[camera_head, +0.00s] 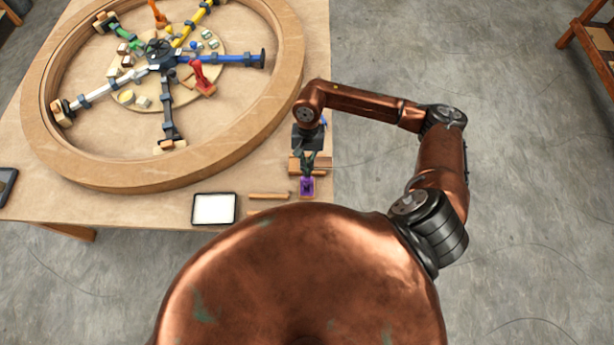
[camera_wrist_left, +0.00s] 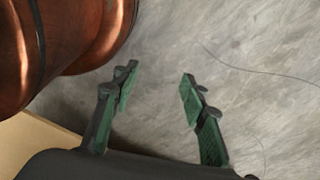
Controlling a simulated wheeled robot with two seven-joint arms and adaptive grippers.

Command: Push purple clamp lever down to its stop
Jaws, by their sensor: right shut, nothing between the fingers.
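The purple clamp (camera_head: 307,187) stands at the near right edge of the wooden table. My right gripper (camera_head: 308,168) is shut and empty, pointing down right over the clamp. Its fingertips overlap the clamp's top in the head view, so I cannot tell whether they touch the lever or how far down the lever is. My left gripper (camera_wrist_left: 157,92) shows only in the left wrist view, with its green-padded fingers wide apart and nothing between them but floor behind.
A large wooden ring (camera_head: 160,185) with coloured spokes fills the table (camera_head: 250,207). A white-faced tablet (camera_head: 214,209) and a wooden strip (camera_head: 268,196) lie left of the clamp. A wooden block (camera_head: 296,165) sits behind it. A red clamp (camera_head: 201,78) stands inside the ring.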

